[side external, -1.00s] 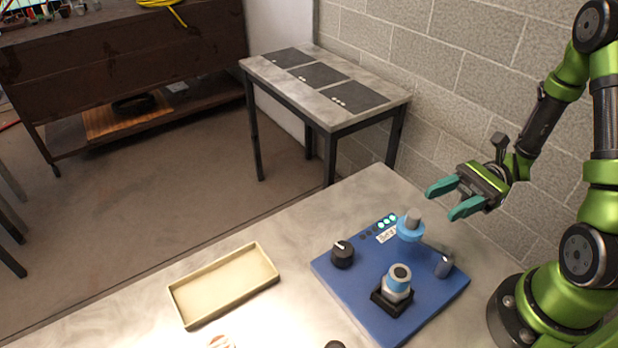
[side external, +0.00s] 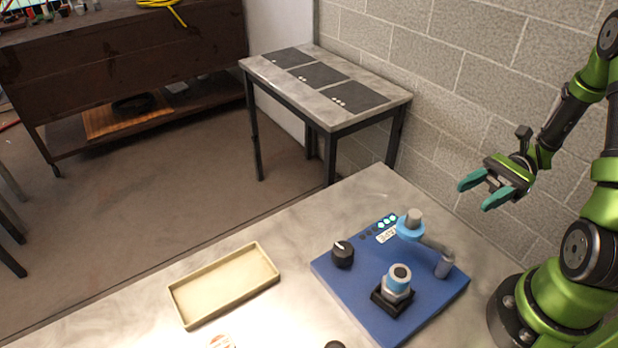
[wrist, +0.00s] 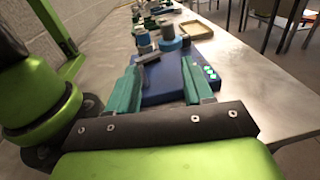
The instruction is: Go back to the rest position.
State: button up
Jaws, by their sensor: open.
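My gripper (side external: 486,191) is open and empty, raised in the air to the right of the blue heater board (side external: 338,283) in the side external view. Its two teal fingers are apart with nothing between them. In the wrist view, the gripper (wrist: 158,80) points toward the blue board (wrist: 165,92), whose lit buttons (wrist: 210,72) show beside the right finger.
A shallow beige tray (side external: 222,310) lies on the table left of the board. A side table (side external: 325,113) with dark panels stands behind, against the block wall (side external: 440,70). A dark brown bench (side external: 120,50) is at the back left. The air around my gripper is free.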

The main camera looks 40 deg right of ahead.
jog(key=w+a+r+n+t+h, duration=0.1)
jog(key=a+r+n+t+h, duration=0.1)
jog(key=a+r+n+h, duration=0.2)
jog(key=w+a+r+n+t+h, duration=0.1)
jog(key=a+r+n+t+h, duration=0.2)
jog(key=r+n+h, duration=0.7)
jog(key=a+n+h, duration=0.1)
jog(key=a, duration=0.1)
jog(key=shift+w+a, duration=0.2)
jog(key=shift+a, duration=0.1)
